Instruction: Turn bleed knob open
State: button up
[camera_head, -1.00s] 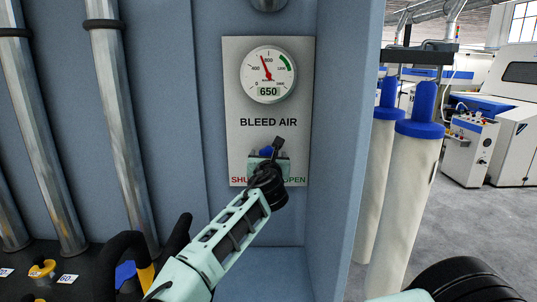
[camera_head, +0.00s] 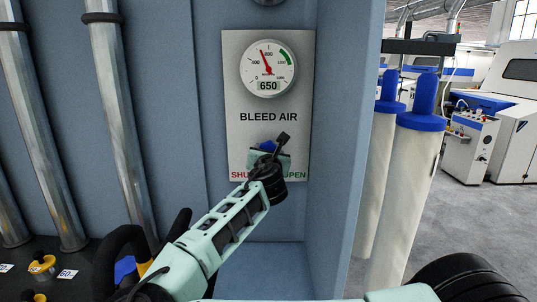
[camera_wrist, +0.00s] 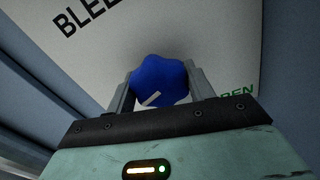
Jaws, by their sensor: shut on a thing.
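The blue bleed knob (camera_wrist: 158,80) sits between the two fingers of my gripper (camera_wrist: 158,92) in the wrist view, and the fingers are shut on it. A white pointer line shows on its lower left face. In the head view only a bit of the blue knob (camera_head: 268,146) shows above my gripper (camera_head: 266,158); my wrist hides the rest. The white panel (camera_head: 240,105) carries the words BLEED AIR, a red SHUT label at left, partly hidden, and a green OPEN label (camera_head: 292,175) at right. The gauge (camera_head: 267,68) above reads 650.
The panel is in a blue-grey recess with a side wall (camera_head: 340,130) close on the right. Metal pipes (camera_head: 115,110) stand at left. A yellow knob (camera_head: 42,264) sits at lower left. White cylinders with blue tops (camera_head: 420,120) stand outside at right.

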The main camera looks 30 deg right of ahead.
jog(key=m+b, duration=0.2)
jog(key=m, duration=0.2)
jog(key=shift+m, duration=0.3)
jog(key=m+b, duration=0.2)
jog(key=m, duration=0.2)
jog(key=shift+m, duration=0.3)
jog(key=m+b, duration=0.2)
jog(key=m, duration=0.2)
jog(key=shift+m, duration=0.3)
jog(key=m+b, duration=0.2)
jog(key=m, duration=0.2)
jog(key=m+b, duration=0.1)
jog(key=m, duration=0.3)
jog(key=m+b, duration=0.1)
jog(key=m, duration=0.3)
jog(key=shift+m+b, duration=0.3)
jog(key=m+b, duration=0.1)
jog(key=m, duration=0.2)
jog(key=shift+m, duration=0.3)
jog(key=shift+m+b, duration=0.4)
jog(key=shift+m, duration=1.7)
